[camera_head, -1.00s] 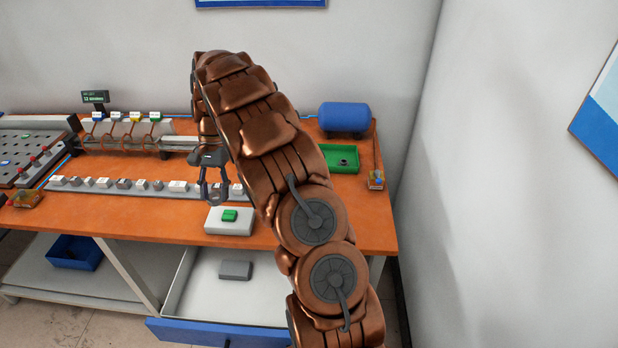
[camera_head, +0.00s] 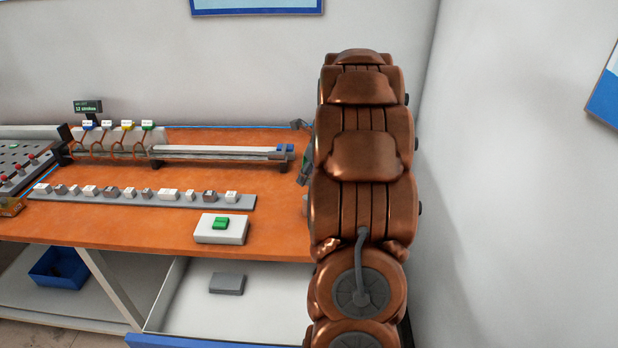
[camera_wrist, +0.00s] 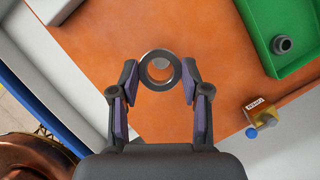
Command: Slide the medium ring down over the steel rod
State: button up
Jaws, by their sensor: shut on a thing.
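In the wrist view my gripper (camera_wrist: 160,74) is shut on a grey metal ring (camera_wrist: 160,88), held between its two fingertips over the orange table. Orange and a small pale patch show through the ring's hole; I cannot tell whether the patch is the steel rod. The rod is not clearly identifiable in either view.
A green tray (camera_wrist: 256,38) with a dark ring-like part (camera_wrist: 282,44) lies upper right in the wrist view, a small labelled box (camera_wrist: 262,113) below it. In the head view, a white block with a green button (camera_head: 220,231) and a row of blocks (camera_head: 168,195) stand left.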

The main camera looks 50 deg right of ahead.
aim_at(307, 197)
jog(key=shift+f+b, duration=0.35)
jog(key=shift+f, duration=0.05)
jog(key=shift+f+b, duration=2)
jog(key=shift+f, duration=0.25)
jog(key=shift+s+f, duration=0.15)
jog(key=shift+f, duration=0.8)
grip_shut()
jog(key=shift+f, duration=0.1)
jog(key=o, duration=1.3)
grip_release()
jog(key=shift+r, duration=0.25)
jog(key=v, duration=1.2)
